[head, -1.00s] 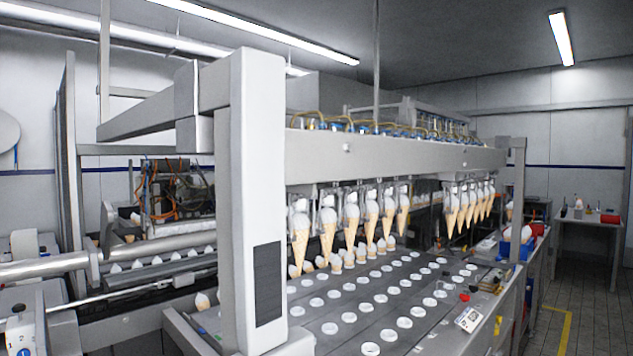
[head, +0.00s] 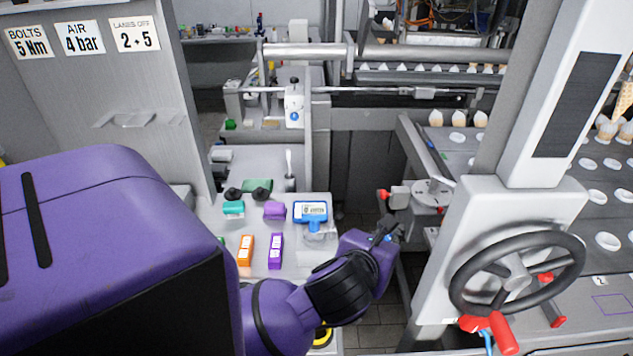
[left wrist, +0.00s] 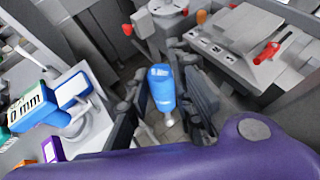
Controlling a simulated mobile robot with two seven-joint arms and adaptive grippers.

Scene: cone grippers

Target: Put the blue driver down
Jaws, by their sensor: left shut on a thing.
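The blue driver (left wrist: 161,88) is between the dark fingers of my left gripper (left wrist: 165,108) in the left wrist view. Its blue handle points up in that picture and its metal end points down. My left gripper (head: 387,236) is shut on it in the head view, over the gap between the grey worktop (head: 215,290) and the machine. There the driver is mostly hidden by the fingers. My right gripper is not in view.
A blue device with a display (head: 311,212) stands on the worktop, near an orange block (head: 246,250) and a purple block (head: 275,250). A black handwheel (head: 517,273) with red handles is on the machine post at right. Floor shows below the gap.

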